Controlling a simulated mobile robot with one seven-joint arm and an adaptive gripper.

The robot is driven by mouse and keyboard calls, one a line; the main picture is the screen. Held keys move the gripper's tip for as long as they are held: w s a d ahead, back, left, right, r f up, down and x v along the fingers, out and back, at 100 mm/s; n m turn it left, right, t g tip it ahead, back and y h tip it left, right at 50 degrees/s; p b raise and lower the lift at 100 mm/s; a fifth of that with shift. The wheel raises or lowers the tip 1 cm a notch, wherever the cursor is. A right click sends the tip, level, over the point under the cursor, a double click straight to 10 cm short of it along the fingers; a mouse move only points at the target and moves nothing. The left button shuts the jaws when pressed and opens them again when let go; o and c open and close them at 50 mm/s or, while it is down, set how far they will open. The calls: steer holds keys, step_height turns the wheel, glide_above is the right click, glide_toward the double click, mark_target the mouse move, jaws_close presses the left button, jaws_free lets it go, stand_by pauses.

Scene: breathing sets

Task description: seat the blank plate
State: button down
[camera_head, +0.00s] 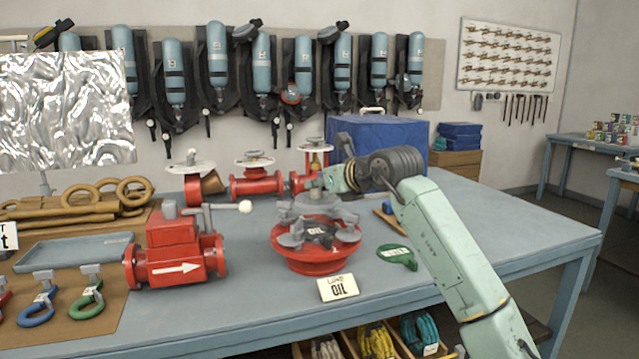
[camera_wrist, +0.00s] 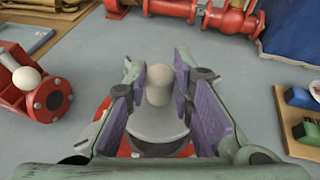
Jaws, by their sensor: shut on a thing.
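My gripper (camera_wrist: 160,80) is shut on the pale knob (camera_wrist: 158,85) of a grey plate (camera_wrist: 158,122), which I take to be the blank plate. In the head view my gripper (camera_head: 318,188) is over the red round flange (camera_head: 312,264), and the grey plate shows only partly beneath it. The plate appears to be above the flange; the exact gap is hidden. Grey clamps (camera_head: 292,240) stand around the flange's rim. A dark piece marked OIL (camera_head: 318,231) shows at the flange's middle. In the wrist view, a dark ring and red flange edge show below the plate.
A red valve with a lever (camera_head: 175,255) stands left. Red pipe fittings (camera_head: 256,185) and a blue crate (camera_head: 385,145) are behind. The right tabletop is clear.

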mark_target(325, 202)
steer(key=shift+f+b, duration=1.85)
steer(key=shift+f, duration=0.65)
steer(key=shift+b, duration=0.4)
steer(key=shift+f+b, duration=0.7)
steer(key=shift+f, duration=0.1)
steer(key=shift+r, duration=0.2)
steer(key=shift+r, duration=0.25)
stand_by(1.9)
steer(key=shift+f+b, duration=0.45)
steer(key=shift+b, duration=0.15)
steer(key=shift+r, duration=0.25)
steer(key=shift+r, duration=0.25)
